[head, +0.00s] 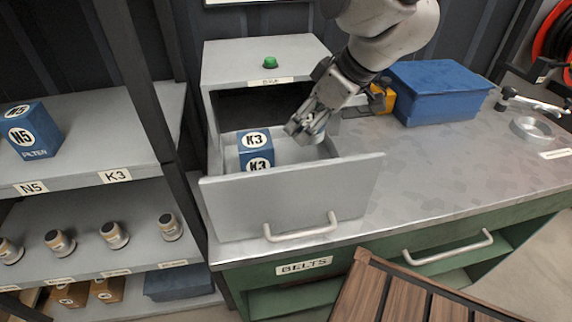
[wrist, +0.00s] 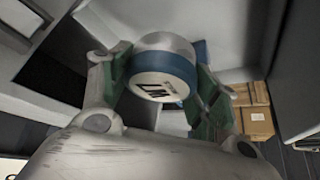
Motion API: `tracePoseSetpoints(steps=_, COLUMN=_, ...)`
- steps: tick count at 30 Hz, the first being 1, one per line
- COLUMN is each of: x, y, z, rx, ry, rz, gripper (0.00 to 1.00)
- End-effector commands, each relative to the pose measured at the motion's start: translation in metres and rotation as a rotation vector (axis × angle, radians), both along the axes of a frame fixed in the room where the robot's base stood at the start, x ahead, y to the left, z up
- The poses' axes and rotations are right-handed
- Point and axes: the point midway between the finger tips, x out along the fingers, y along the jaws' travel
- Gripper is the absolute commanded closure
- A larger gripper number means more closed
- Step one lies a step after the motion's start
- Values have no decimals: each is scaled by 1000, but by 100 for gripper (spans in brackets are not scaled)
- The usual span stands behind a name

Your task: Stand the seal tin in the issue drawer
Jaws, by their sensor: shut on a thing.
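The issue drawer (head: 290,200) is pulled out of a grey cabinet on the bench, its front facing me. A blue box marked K3 (head: 256,150) stands inside it on the left. My gripper (head: 308,126) is over the right part of the drawer, pointing down and to the left. In the wrist view its green-padded fingers are shut on the seal tin (wrist: 163,70), a round pale tin with a blue band and a white label. The tin looks tilted. In the head view the fingers mostly hide it, and I cannot tell whether it touches the drawer floor.
A green button (head: 270,62) is on the cabinet top. A blue lidded bin (head: 440,90) and a yellow item (head: 382,98) stand to the right on the bench. Shelves (head: 90,200) with tins and boxes are at the left. A wooden slatted piece (head: 400,295) is in front.

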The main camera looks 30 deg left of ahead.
Motion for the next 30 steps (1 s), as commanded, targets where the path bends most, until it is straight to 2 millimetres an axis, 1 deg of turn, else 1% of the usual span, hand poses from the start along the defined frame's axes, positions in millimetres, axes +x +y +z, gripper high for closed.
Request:
tracePoseSetpoints(steps=1, x=1, y=-1, z=-11, rx=-6, ry=3, rz=-2, gripper=71)
tracePoseSetpoints(steps=6, x=1, y=-1, z=-44, rx=-5, ry=2, rz=-1, gripper=71)
tracePoseSetpoints(steps=11, x=1, y=-1, z=-62, rx=-3, ry=2, rz=0, gripper=71)
tracePoseSetpoints(steps=15, x=1, y=-1, z=-82, rx=-5, ry=3, rz=-2, gripper=71)
tracePoseSetpoints(steps=18, x=1, y=-1, z=-94, rx=-4, ry=1, rz=-2, gripper=71)
tracePoseSetpoints(steps=30, x=1, y=-1, z=-100, rx=-2, ry=1, rz=-2, gripper=71)
